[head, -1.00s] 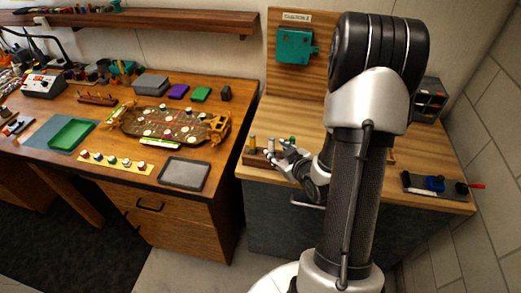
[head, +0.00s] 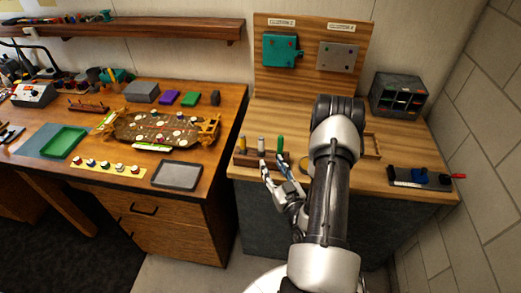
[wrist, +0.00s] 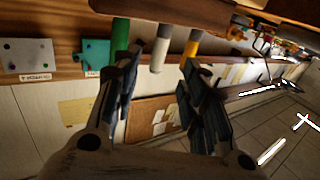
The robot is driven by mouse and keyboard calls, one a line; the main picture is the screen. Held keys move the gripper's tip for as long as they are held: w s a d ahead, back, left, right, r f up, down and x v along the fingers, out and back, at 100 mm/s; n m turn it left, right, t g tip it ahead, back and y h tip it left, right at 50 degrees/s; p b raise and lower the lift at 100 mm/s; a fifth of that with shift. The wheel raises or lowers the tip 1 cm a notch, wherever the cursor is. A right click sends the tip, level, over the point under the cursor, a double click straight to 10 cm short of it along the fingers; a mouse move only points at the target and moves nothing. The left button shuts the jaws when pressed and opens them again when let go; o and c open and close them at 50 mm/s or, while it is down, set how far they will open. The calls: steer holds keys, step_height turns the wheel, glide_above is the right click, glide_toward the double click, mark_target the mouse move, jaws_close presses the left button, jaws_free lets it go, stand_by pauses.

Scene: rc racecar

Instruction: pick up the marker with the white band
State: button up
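A brown block (head: 246,160) holds three upright markers in a row near the front left of the right workbench. The yellow marker (head: 242,143) is at left, the pale white-banded marker (head: 261,143) in the middle and the green marker (head: 280,143) at right. My gripper (head: 272,167) is open and empty in front of the block. In the wrist view, which appears inverted, the white-banded marker (wrist: 160,48) lies between the open fingers of my gripper (wrist: 160,68), beyond their tips. The green marker (wrist: 120,36) is by the left finger, the yellow marker (wrist: 191,46) by the right.
A wooden panel with a teal box (head: 281,50) and a grey plate (head: 338,56) stands behind. A dark organizer (head: 398,96) and a black tray (head: 405,182) are at right. The left bench holds a game board-like car body (head: 160,130) and a grey tray (head: 177,175).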

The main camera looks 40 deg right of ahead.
mark_target(262, 148)
steer(key=b+x, duration=0.1)
steer(key=x, duration=1)
steer(key=shift+r, duration=0.1)
steer(key=shift+s, duration=0.1)
jaws_close()
